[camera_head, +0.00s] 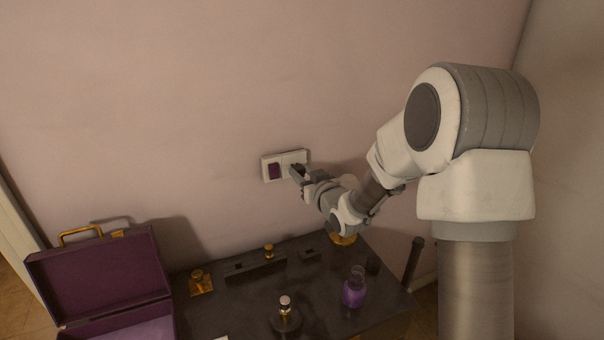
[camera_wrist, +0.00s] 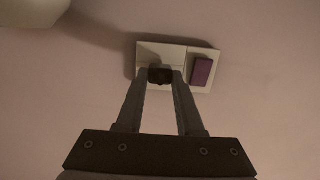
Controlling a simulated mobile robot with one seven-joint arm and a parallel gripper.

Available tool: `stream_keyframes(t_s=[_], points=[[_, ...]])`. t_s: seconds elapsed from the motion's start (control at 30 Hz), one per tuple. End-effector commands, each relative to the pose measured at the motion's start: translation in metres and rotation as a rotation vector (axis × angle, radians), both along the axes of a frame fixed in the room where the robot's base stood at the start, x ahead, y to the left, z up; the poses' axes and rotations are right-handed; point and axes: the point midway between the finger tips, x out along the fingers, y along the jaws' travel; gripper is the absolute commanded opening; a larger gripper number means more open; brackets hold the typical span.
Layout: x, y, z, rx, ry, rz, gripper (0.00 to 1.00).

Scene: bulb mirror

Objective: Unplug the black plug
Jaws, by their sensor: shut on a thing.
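The black plug (camera_wrist: 160,75) sits at the socket half of a white wall plate (camera_wrist: 146,52). My gripper (camera_wrist: 160,80) is shut on the plug, one finger on each side of it. In the head view my gripper (camera_head: 297,173) reaches the right half of the wall plate (camera_head: 284,157) and mostly hides the plug. A purple plug or switch (camera_head: 275,171) is on the other half of the plate; it also shows in the wrist view (camera_wrist: 202,71). I cannot tell whether the black plug is fully seated.
A dark table (camera_head: 240,311) stands below the plate against the wall. On it are an open purple case (camera_head: 95,280), a gold-topped bottle (camera_head: 201,283), a purple flask (camera_head: 354,290), a dark bottle (camera_head: 285,315) and a dark rack (camera_head: 255,269). The wall around the plate is bare.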

Motion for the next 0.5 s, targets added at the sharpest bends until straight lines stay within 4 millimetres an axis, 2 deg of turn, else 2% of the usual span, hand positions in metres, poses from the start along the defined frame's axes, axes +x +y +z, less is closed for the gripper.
stream_keyframes(t_s=[0.5], points=[[-0.0039,-0.0017,-0.0007,0.000,0.000,0.000,0.00]])
